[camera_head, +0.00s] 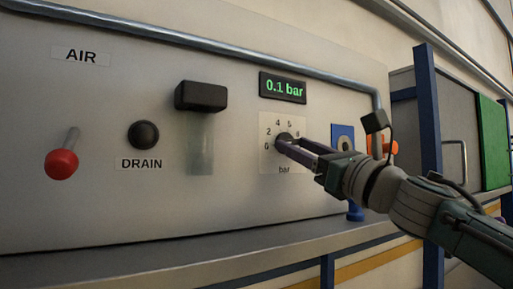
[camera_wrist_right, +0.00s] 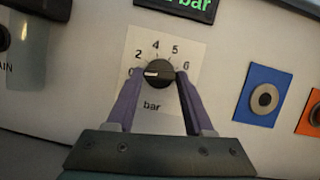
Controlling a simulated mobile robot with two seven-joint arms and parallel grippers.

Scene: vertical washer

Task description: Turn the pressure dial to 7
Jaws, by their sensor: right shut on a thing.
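The pressure dial is a black round knob (camera_wrist_right: 159,73) on a white scale plate marked "bar" (camera_wrist_right: 185,45), fixed to the grey panel. Its white pointer line points left, near the 0 mark, in the right wrist view. The digital display (camera_head: 283,87) above it reads 0.1 bar in green. My right gripper (camera_wrist_right: 158,76) is shut on the knob, one finger on each side. In the head view, my right gripper (camera_head: 284,143) reaches the knob from the right and hides part of the scale. My left gripper is not in view.
On the panel (camera_head: 110,200) are a red-tipped AIR lever (camera_head: 62,163), a black DRAIN button (camera_head: 144,134) and a black block (camera_head: 201,96) above a translucent strip. A blue plate (camera_wrist_right: 262,95) and an orange one (camera_wrist_right: 313,114) sit right of the dial. A pipe (camera_head: 200,42) runs above.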

